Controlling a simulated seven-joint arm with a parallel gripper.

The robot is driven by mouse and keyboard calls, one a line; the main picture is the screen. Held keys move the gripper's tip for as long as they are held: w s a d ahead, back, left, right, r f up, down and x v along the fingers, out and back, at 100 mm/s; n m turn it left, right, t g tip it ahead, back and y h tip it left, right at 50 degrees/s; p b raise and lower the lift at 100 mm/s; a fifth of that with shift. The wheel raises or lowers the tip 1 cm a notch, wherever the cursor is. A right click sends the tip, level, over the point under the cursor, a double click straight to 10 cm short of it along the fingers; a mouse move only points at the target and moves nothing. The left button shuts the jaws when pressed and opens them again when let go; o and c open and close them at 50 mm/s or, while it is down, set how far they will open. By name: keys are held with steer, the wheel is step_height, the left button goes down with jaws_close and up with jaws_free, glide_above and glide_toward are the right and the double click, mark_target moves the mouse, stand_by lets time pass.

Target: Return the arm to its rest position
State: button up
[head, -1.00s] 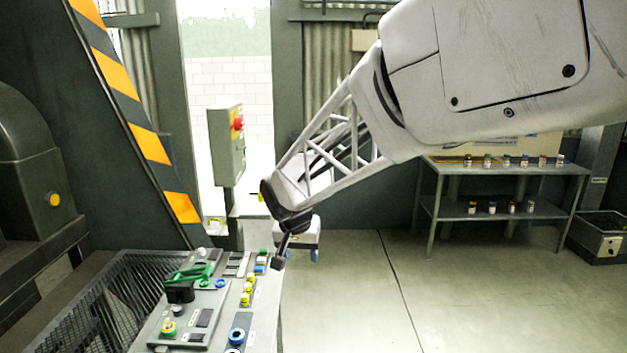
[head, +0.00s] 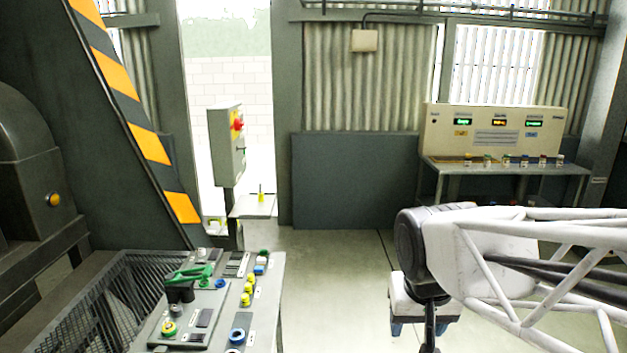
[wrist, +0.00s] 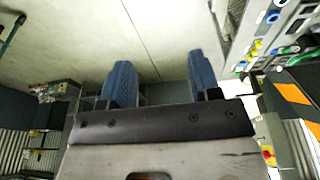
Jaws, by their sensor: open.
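My gripper (head: 421,325) hangs at the lower right of the head view, over the open floor. It is right of the control console (head: 268,300) and apart from it. The gripper is open and empty. My white lattice arm link runs from it out of the right edge of the head view.
The console carries buttons and a green-handled switch (head: 188,273). A metal table (head: 440,170) with a meter panel (head: 495,135) and small bottles stands at the back right. A post-mounted box (head: 226,150) has a red button. Floor (head: 340,280) between console and gripper is clear.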

steer(key=s+d+f, duration=0.1)
steer(key=s+d, duration=0.1)
steer(key=s, duration=0.5)
steer(key=shift+s+d+f, duration=0.2)
steer(key=shift+s+f, duration=0.1)
steer(key=shift+f, duration=0.1)
